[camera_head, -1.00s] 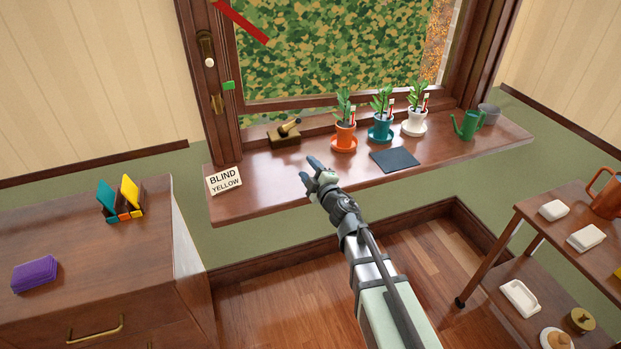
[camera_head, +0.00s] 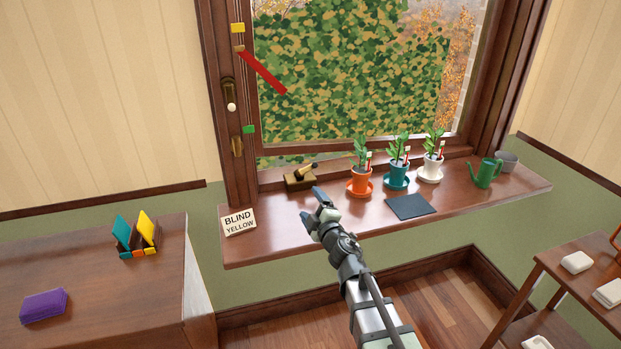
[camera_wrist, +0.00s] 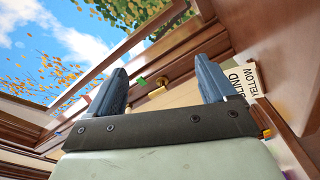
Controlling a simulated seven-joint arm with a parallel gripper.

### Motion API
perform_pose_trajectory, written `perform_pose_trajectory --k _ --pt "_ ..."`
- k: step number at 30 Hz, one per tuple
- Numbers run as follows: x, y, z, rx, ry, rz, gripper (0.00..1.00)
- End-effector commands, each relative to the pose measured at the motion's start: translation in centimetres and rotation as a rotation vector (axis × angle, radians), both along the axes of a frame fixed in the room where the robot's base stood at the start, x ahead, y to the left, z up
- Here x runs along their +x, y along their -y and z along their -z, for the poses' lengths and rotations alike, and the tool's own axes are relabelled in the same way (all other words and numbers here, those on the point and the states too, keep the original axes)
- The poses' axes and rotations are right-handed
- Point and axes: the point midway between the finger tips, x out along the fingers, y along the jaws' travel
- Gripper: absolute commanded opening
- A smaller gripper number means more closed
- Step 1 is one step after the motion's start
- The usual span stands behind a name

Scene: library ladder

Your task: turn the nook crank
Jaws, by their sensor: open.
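A dark plate with a white knob (camera_head: 231,107) is mounted on the left window post; it looks like a crank. A brass device with a lever on a wooden block (camera_head: 299,180) sits on the sill. I cannot tell for certain which is the nook crank. My gripper (camera_head: 312,205) is open and empty above the front of the sill, right of the card and in front of the brass device, touching neither. The wrist view shows both spread fingers (camera_wrist: 160,68) with nothing between them. A card reading "BLIND YELLOW" (camera_head: 239,221) stands at the sill's left end.
A yellow tag (camera_head: 237,28), a red bar (camera_head: 264,72) and a green tag (camera_head: 249,129) are by the left post, near a brass fitting (camera_head: 237,147). A patterned blind (camera_head: 345,75) covers much of the window. Several potted plants and a dark mat (camera_head: 411,206) occupy the sill.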

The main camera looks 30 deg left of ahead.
Motion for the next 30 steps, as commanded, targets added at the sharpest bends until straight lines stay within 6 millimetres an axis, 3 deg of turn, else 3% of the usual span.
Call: perform_pose_trajectory --k 1,5,11,18,24,30 --pt "1.3 -2.0 -1.9 0.017 0.020 -0.010 0.89" --pt "3.9 -6.5 -6.5 0.059 0.059 -0.030 1.00" --pt "8.9 -12.9 -13.7 0.161 0.054 -0.024 1.00" --pt "18.1 -19.0 -21.2 0.253 -0.087 0.150 1.00" --pt "25.2 -21.9 -23.6 0.251 -0.304 0.363 1.00" --pt "29.4 -22.9 -22.0 0.164 -0.552 0.556 1.00"
